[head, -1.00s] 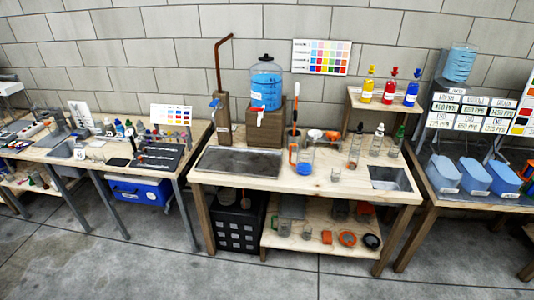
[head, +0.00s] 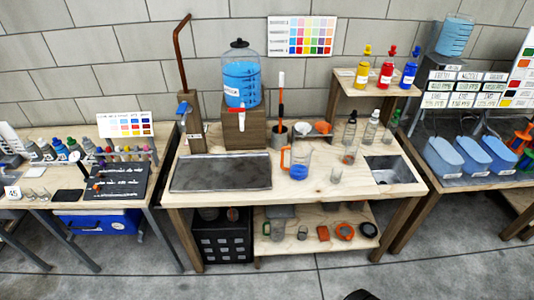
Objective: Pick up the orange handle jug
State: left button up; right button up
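The orange handle jug (head: 301,160) stands upright on the middle wooden table (head: 230,199). It is clear, with an orange handle on its left side and blue in its lower part. Nothing is holding it. Neither of my grippers can be made out in the head view. A small dark shape cuts into the bottom edge, right of centre; I cannot tell what it is.
A sunken metal tray (head: 220,174) lies left of the jug, and a small sink (head: 390,172) lies to the right. Behind stand a blue water dispenser (head: 241,80) and a cup (head: 280,138) holding a tall stick. Several bottles stand behind right. The table's front edge is clear.

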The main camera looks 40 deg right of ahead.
aim_at(301, 151)
jog(key=z, duration=0.1)
jog(key=i, duration=0.9)
jog(key=z, duration=0.35)
